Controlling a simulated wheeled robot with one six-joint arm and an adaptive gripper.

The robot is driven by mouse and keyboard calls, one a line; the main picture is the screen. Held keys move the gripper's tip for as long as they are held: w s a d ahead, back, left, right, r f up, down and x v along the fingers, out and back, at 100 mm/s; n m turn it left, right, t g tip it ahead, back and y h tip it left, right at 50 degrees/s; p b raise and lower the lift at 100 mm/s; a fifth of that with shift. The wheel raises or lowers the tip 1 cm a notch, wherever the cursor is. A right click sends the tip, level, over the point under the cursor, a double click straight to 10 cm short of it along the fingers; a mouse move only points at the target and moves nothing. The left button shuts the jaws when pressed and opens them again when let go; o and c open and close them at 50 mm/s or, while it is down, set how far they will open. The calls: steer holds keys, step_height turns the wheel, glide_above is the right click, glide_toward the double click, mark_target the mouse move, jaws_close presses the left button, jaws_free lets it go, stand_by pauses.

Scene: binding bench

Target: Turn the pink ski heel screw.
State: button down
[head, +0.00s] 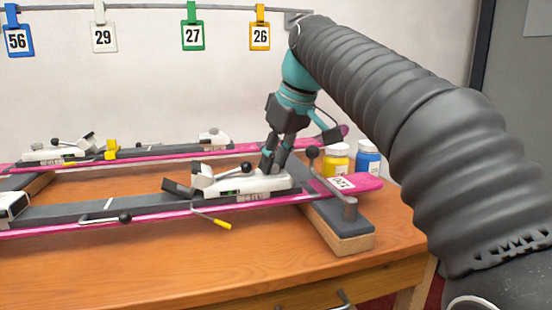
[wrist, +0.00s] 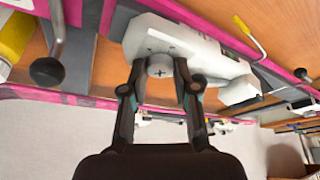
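The pink ski (head: 360,186) lies across the bench with a white heel piece (head: 250,183) on it. In the wrist view the heel piece (wrist: 195,52) fills the upper middle, and its round grey heel screw (wrist: 160,67) with a cross slot faces me. My gripper (wrist: 160,72) has one finger on each side of the screw, drawn in close to its edges. In the head view my gripper (head: 273,168) reaches down to the right end of the heel piece, and the screw is hidden behind the fingers.
A second pink ski (head: 180,153) lies behind. Clamp levers with black knobs (head: 312,152) stand close right of my gripper. Yellow (head: 336,162) and blue (head: 368,162) jars stand behind the ski tip. A yellow-handled lever (head: 222,224) sticks out in front. Numbered tags hang on the wall.

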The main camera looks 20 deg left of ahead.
steer(key=shift+m, duration=0.3)
steer(key=m+p, duration=0.1)
steer(key=m, duration=0.1)
steer(key=m+t+h+p, duration=0.1)
steer(key=m+p, duration=0.1)
steer(key=shift+s+a+r, duration=0.15)
steer(key=m+t+h, duration=0.1)
steer(key=m, duration=0.2)
steer(key=shift+a+m+p, duration=0.15)
steer(key=shift+m+p, duration=0.15)
steer(key=shift+p, duration=0.1)
steer(key=shift+m+h, duration=0.8)
steer(key=shift+m, duration=0.9)
steer(key=c, duration=0.9)
jaws_free()
steer(key=shift+a, duration=0.1)
